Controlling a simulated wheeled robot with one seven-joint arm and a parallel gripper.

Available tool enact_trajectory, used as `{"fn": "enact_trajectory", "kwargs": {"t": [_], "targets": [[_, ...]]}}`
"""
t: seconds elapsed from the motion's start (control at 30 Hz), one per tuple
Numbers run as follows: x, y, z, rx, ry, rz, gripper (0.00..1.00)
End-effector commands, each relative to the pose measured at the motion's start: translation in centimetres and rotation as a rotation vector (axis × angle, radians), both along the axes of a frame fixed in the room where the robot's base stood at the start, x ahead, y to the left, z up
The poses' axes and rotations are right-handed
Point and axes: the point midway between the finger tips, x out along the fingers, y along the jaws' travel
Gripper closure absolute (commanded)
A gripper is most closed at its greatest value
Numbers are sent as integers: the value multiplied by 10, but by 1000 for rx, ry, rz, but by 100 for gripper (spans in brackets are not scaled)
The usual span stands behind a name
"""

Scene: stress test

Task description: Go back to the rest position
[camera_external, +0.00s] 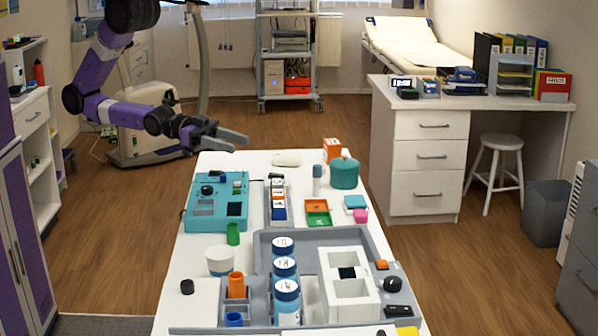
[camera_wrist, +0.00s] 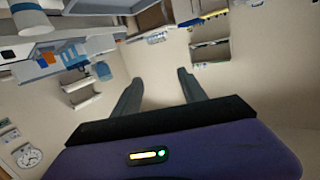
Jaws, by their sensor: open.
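My gripper (camera_external: 228,138) is at the end of the purple and black arm, in the upper left of the external view. It is held in the air near the far left corner of the white table (camera_external: 215,165), above floor level and apart from the things on the table. In the wrist view my gripper (camera_wrist: 158,88) shows two dark fingers spread apart with nothing between them. The wrist camera looks across the room at a wall and shelves, and the picture appears tilted.
The table carries a teal case (camera_external: 203,215), a grey tray (camera_external: 265,245), blue-white jars (camera_external: 286,290), a white box frame (camera_external: 350,308) and a teal pot (camera_external: 344,174). A desk (camera_external: 385,100) stands right; a wheeled rack (camera_external: 288,80) stands behind. Open floor (camera_external: 265,125) lies beyond the table.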

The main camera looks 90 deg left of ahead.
Motion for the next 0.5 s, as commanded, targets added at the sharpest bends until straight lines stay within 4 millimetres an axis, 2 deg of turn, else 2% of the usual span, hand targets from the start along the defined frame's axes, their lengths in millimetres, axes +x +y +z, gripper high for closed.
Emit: {"fn": "enact_trajectory", "kwargs": {"t": [0.03,0.2,0.33,0.5], "targets": [[-11,23,0,3,-12,51,50],[-50,80,12,0,-32,223,50],[-81,114,3,-3,42,367,50],[-111,136,-14,11,138,493,50]]}}
